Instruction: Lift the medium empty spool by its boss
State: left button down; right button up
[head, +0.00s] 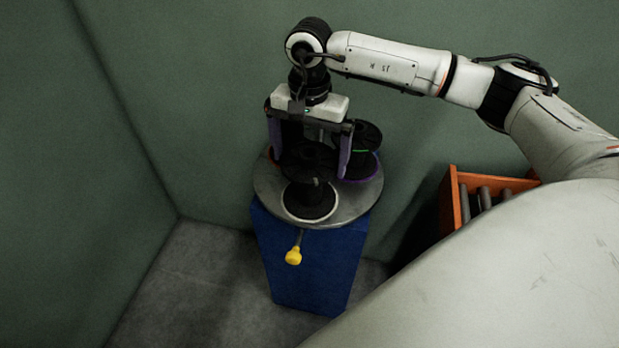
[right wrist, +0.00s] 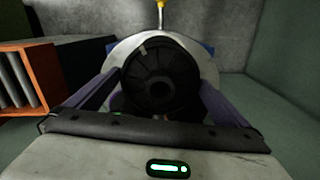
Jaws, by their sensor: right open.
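A black empty spool (head: 310,199) stands upright on a round grey turntable (head: 350,213), its lower flange inside a white ring. Its top flange and centre hole face the camera in the right wrist view (right wrist: 150,65). My right gripper (head: 309,168) is over this spool from above, open. Its two purple-grey fingers are on either side of the top flange, and I cannot tell whether they touch it. A second black spool (head: 366,134), with a green line and a purple ring at its base, stands behind to the right. Which is the medium one is unclear. My left gripper is not in view.
The turntable sits on a blue pedestal (head: 312,265) with a yellow knob (head: 293,256) on a stem at the front. An orange crate (head: 455,200) holding grey rolls stands to the right. Green walls are close behind and left. Grey floor lies clear at the left.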

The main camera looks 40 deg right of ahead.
jog(key=c, duration=1.2)
jog(key=shift+r, duration=0.1)
